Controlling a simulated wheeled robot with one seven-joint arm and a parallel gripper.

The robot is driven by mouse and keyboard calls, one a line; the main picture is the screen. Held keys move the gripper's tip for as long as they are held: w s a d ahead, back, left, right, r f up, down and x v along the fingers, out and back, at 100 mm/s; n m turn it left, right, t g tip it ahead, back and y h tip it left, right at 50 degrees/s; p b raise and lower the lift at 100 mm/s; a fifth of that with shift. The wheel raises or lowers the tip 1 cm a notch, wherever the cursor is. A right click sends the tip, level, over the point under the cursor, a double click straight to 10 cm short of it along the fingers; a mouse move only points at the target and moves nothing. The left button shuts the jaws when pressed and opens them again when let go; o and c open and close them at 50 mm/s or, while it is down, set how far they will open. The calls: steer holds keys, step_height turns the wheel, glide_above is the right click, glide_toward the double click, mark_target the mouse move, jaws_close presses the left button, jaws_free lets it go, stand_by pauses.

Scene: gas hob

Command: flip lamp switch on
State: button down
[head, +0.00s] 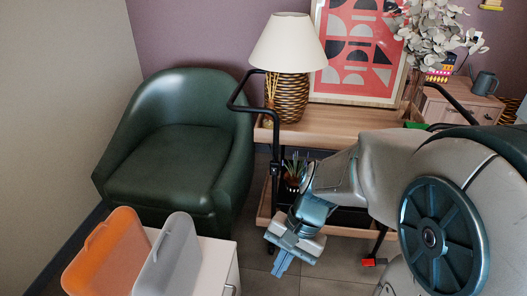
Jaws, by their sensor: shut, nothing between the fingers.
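The lamp (287,45) has a cream shade and a woven brown base (287,97). It stands upright on the left part of the wooden trolley's top shelf, in front of the purple wall. I cannot make out a switch on it. My gripper (280,266) points downward in the lower middle of the head view. It is shut and empty, well below the lamp in the picture and apart from it. The lamp appears unlit, though I cannot be sure.
The wooden trolley (345,132) has a black tube handle (236,96) at its left end. A green armchair (180,150) stands left of it. An orange holder (108,255) and a grey holder (172,258) stand at front left. A framed print (360,50) stands behind the lamp.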

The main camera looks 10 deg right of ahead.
steer(key=w+a+f+m+t+y, duration=0.1)
steer(key=w+a+m+t+y, duration=0.1)
steer(key=w+m+y, duration=0.6)
steer(key=w+a+f+m+t+y, duration=0.1)
steer(key=w+a+m+t+y, duration=0.2)
steer(key=m, duration=0.8)
steer(key=w+d+f+m+t+h, duration=0.3)
steer(key=w+d+m+t, duration=0.3)
steer(key=m, duration=0.4)
steer(key=w+d+f+m+t+h, duration=0.3)
steer(key=w+d+f+m+t, duration=0.2)
steer(key=d+m+t, duration=0.3)
steer(key=w+d+m, duration=0.1)
steer(key=m, duration=0.2)
steer(key=shift+w+d+f, duration=0.15)
steer(key=shift+w+d, duration=0.05)
steer(key=shift+w, duration=0.2)
steer(key=b, duration=0.4)
glide_toward(274, 171)
steer(key=w+a, duration=0.2)
steer(key=a, duration=0.3)
steer(key=w, duration=0.2)
steer(key=w+d+r+b, duration=0.1)
steer(key=shift+w, duration=0.1)
